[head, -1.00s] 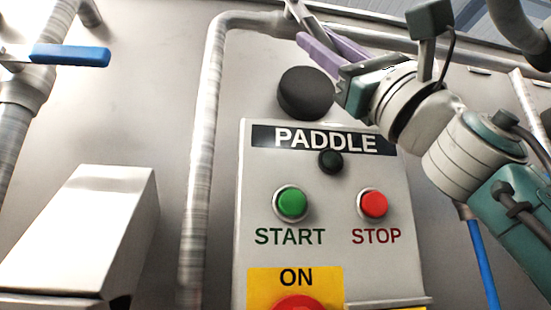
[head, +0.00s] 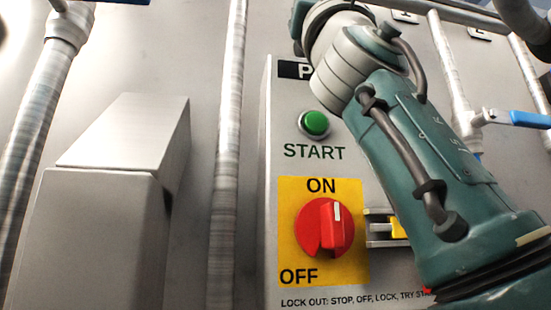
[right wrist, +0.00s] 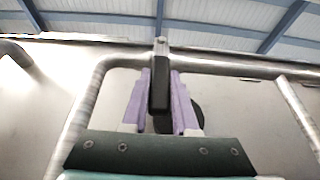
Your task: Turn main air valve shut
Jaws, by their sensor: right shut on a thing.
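In the right wrist view, my right gripper (right wrist: 160,105) has two purple fingers shut on a dark valve handle (right wrist: 160,88). The handle hangs straight down from a small metal fitting (right wrist: 161,48) on the horizontal pipe (right wrist: 215,66) near the top of the wall. The handle's lower end is between the fingers. In the head view my right arm rises past the top edge, so the gripper and this handle are out of that picture. My left gripper is in neither view.
A dark round part (right wrist: 197,113) sits behind the right finger. The head view shows a panel with a green START button (head: 315,123) and red rotary switch (head: 325,228), a grey box (head: 100,220), a vertical pipe (head: 226,160) and a blue lever (head: 528,119).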

